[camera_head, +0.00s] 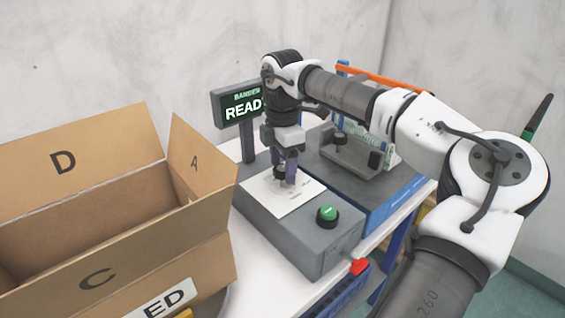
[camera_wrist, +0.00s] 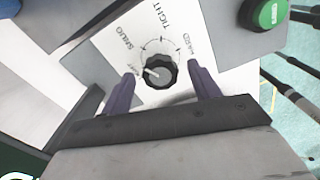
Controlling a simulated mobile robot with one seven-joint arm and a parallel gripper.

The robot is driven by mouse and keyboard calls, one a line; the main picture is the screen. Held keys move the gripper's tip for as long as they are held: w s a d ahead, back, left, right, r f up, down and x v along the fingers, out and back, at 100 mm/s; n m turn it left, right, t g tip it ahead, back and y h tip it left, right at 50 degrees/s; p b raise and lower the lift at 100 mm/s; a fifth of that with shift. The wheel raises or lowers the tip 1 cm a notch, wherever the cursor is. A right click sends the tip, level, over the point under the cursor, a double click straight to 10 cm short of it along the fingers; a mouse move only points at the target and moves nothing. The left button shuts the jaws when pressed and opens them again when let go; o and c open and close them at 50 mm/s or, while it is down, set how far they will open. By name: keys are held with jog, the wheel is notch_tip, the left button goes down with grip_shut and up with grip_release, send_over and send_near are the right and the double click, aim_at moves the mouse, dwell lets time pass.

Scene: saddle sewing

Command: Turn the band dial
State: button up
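The band dial (camera_wrist: 160,72) is a black ridged knob with a grey top and a white pointer line. It sits on a white label plate (camera_wrist: 112,44) marked with a tick scale and words, one reading TIGHT. The pointer aims left in the wrist view, toward a small word that is hard to read. My gripper (camera_wrist: 161,80) is open, with one purple finger on each side of the dial and a visible gap to both. In the head view my gripper (camera_head: 287,178) points down over the plate, and the dial (camera_head: 279,172) is partly hidden behind the fingers.
A green button (camera_head: 327,213) stands on the grey control box (camera_head: 318,240), near a red part (camera_head: 358,266) at its front corner. A screen (camera_head: 240,105) reads BANDER and READ, its right end hidden by my arm. A large open cardboard box (camera_head: 110,220) is at left.

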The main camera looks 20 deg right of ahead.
aim_at(283, 168)
notch_tip(283, 168, up, 14)
jog(key=shift+f, duration=0.15)
dwell(0.6)
